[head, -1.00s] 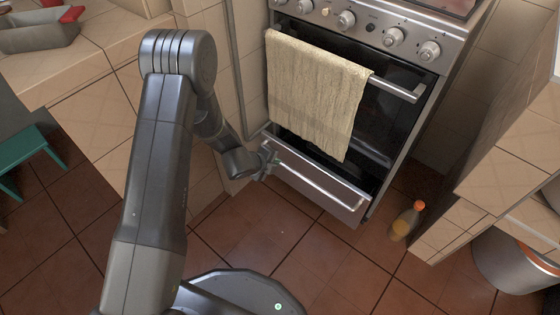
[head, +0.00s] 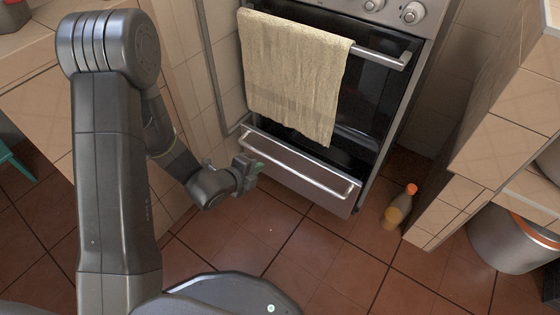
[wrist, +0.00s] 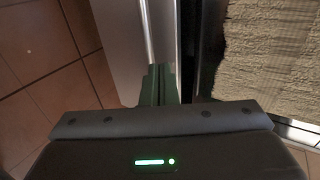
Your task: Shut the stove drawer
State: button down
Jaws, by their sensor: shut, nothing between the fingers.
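The stove drawer (head: 305,187) is the low steel front panel with a bar handle, under the oven. A dark gap shows between its top edge and the stove body, so it stands partly open. My gripper (head: 256,166) is shut and empty at the left part of the drawer front, near the handle's left end. In the wrist view, the green fingertips (wrist: 159,84) overlap the pale drawer front (wrist: 120,45) beside the dark gap. Whether they touch it, I cannot tell.
A beige towel (head: 290,75) hangs from the oven handle above the drawer. A bottle with an orange cap (head: 399,208) stands on the floor at right, beside a tiled counter (head: 500,150). A metal bin (head: 505,240) is farther right. Floor before the drawer is clear.

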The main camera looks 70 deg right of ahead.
jog(key=b, duration=0.3)
send_near(289, 145)
jog(key=f, duration=0.1)
jog(key=d+f, duration=0.1)
jog(key=f, duration=0.1)
jog(key=s+d+f, duration=0.1)
jog(key=shift+d+f, duration=0.15)
jog(key=shift+f, duration=0.15)
jog(key=shift+s+d, duration=0.15)
jog(key=shift+d, duration=0.45)
jog(key=shift+d, duration=0.1)
jog(key=d, duration=0.2)
jog(key=s+d+p, duration=0.1)
jog(key=d, duration=0.1)
jog(key=shift+s+r, duration=0.1)
jog(key=shift+s+d, duration=0.15)
jog(key=shift+d, duration=0.15)
